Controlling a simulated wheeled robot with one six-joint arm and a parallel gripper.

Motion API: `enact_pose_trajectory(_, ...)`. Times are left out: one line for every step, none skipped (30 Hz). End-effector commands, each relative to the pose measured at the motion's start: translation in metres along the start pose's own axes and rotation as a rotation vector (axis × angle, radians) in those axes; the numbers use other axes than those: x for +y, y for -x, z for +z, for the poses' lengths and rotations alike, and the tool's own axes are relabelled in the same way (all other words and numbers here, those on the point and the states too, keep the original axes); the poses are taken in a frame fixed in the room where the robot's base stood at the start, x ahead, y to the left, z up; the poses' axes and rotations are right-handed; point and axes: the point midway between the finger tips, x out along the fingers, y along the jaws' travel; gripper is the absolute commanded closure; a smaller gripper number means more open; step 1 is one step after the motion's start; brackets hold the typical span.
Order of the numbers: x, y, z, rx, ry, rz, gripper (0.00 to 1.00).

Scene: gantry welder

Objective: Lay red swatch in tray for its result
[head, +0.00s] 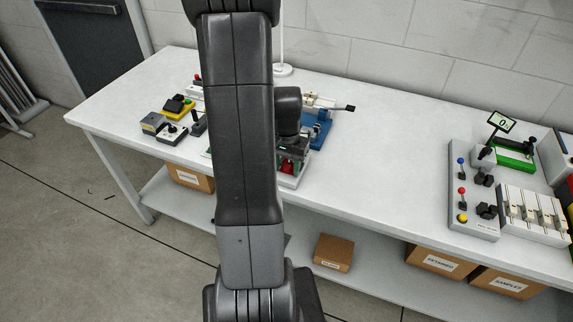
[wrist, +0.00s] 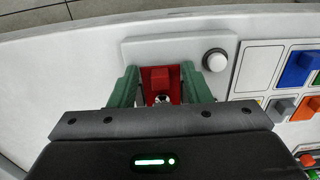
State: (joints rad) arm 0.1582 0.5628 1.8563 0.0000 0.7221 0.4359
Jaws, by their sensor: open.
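The red swatch (wrist: 160,78), a red plate with a raised red block on it, shows in the wrist view between the two green fingers of my gripper (wrist: 159,84). The fingers are open, one on each side of it. Whether they touch it is hard to tell. The swatch lies at a light grey base (wrist: 185,45) with a round white button (wrist: 214,61) to its right. My gripper hides the swatch's near side. In the head view my gripper is low over the table, with red (head: 287,167) showing under it. I cannot make out a separate tray.
In the wrist view a white panel to the right holds a blue piece (wrist: 298,69), an orange piece (wrist: 304,110) and grey blocks. In the head view a yellow device (head: 180,107) stands left and a lever box (head: 474,205) right.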

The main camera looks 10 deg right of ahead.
Motion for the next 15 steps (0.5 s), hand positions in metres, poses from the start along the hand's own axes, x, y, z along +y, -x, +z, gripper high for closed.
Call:
enact_pose_trajectory(0.0000,0.0001,0.0001,0.000,0.000,0.000,0.56)
enact_pose_trajectory(0.0000,0.0001,0.0001,0.000,0.000,0.000,0.56)
enact_pose_trajectory(0.0000,0.0002,0.0001,0.000,0.000,0.000,0.56)
enact_pose_trajectory(0.0000,0.0002,0.0001,0.000,0.000,0.000,0.62)
enact_pose_trajectory(0.0000,0.0002,0.0001,0.000,0.000,0.000,0.68)
enact_pose_trajectory(0.0000,0.0003,0.0001,0.000,0.000,0.000,0.76)
enact_pose_trajectory(0.0000,0.0003,0.0001,0.000,0.000,0.000,0.82)
enact_pose_trajectory(0.0001,0.0003,0.0001,0.000,0.000,0.000,0.88)
enact_pose_trajectory(0.0001,0.0003,0.0001,0.000,0.000,0.000,0.96)
enact_pose_trajectory(0.0001,0.0003,0.0001,0.000,0.000,0.000,1.00)
enact_pose_trajectory(0.0001,0.0003,0.0001,0.000,0.000,0.000,1.00)
enact_pose_trajectory(0.0001,0.0003,0.0002,0.000,0.000,0.000,1.00)
enact_pose_trajectory(0.0001,0.0003,0.0002,0.000,0.000,0.000,1.00)
enact_pose_trajectory(0.0001,0.0003,0.0005,-0.001,0.000,0.000,1.00)
enact_pose_trajectory(0.0000,0.0003,0.0012,0.000,0.000,0.000,1.00)
